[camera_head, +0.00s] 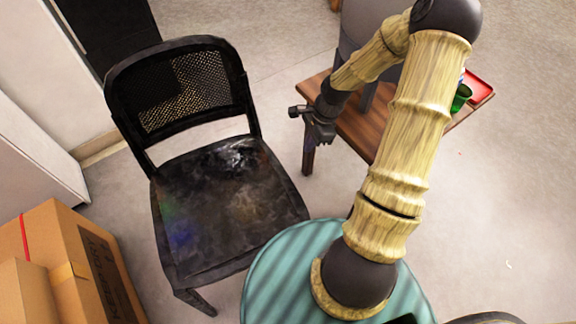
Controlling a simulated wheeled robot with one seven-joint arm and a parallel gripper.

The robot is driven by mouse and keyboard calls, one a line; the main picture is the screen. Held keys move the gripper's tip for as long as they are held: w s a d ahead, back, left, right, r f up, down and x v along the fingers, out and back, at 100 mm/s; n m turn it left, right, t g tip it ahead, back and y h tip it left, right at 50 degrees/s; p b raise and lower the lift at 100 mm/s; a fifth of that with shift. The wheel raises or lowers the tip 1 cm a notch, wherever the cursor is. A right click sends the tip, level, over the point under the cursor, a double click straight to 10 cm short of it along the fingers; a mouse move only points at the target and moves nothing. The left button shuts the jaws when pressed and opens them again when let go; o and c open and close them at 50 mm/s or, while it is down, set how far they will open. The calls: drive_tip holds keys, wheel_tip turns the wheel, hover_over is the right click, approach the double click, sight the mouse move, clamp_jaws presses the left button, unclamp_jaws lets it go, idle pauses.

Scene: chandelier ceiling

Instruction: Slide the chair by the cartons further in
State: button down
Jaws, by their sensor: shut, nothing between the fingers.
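A black chair (232,205) with a woven mesh back stands upright on the floor at left of centre in the head view. Its seat faces toward the bottom of the picture, and its backrest is on the far side. Brown cartons (72,262) stand at the lower left, with a strip of floor between them and the chair. My gripper (299,112) is shut and empty, to the right of the chair's backrest. It appears apart from the chair, above the near left end of a wooden table.
The wooden table (357,123) stands right of the chair, with a green cup (460,98) and a red tray (480,88) on it. A white cabinet (32,165) and wall are at left. A dark panel (108,30) is behind the chair.

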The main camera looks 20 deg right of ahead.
drive_tip(key=a+f+b, duration=0.6)
drive_tip(key=f, duration=0.2)
drive_tip(key=shift+s+a+f, duration=0.2)
drive_tip(key=shift+a+f, duration=0.15)
